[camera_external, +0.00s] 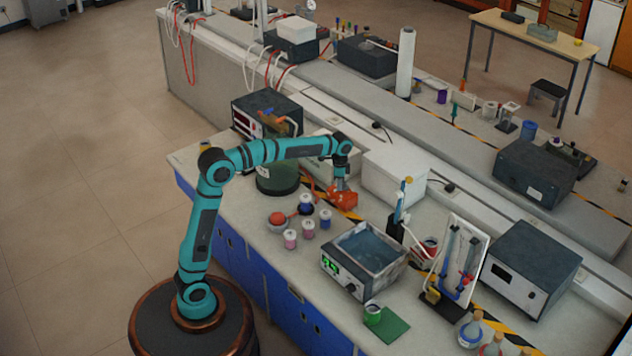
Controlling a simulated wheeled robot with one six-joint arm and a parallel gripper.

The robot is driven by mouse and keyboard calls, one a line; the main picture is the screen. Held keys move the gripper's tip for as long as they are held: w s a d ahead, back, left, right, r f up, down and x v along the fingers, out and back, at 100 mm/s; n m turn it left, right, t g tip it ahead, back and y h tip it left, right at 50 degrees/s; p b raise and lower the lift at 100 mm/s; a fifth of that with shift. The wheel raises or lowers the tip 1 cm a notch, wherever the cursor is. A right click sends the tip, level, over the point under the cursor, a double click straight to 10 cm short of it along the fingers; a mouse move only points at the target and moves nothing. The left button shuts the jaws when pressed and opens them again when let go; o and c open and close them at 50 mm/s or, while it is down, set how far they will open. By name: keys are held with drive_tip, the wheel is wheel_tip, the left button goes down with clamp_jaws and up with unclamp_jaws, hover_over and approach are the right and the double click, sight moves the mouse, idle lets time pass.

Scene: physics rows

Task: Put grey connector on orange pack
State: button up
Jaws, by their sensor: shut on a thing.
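The orange pack (345,201) is on the bench, right below the end of my arm. My gripper (340,186) points down just over it and is shut on a small grey piece, which I take to be the grey connector. The fingers and the connector are too small to tell apart clearly. I cannot tell whether the connector touches the pack.
A green glass vessel (277,177) stands left of the gripper, and a white box (394,177) stands to its right. Small jars (309,229) and a red ball (277,218) are in front. A water bath (364,258) stands nearer the front right.

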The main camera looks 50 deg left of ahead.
drive_tip(key=shift+f, duration=0.5)
drive_tip(key=o, duration=0.9)
drive_tip(key=shift+f, duration=0.1)
drive_tip(key=shift+o, duration=0.2)
wheel_tip(320, 180, up, 12)
drive_tip(key=shift+r, duration=0.2)
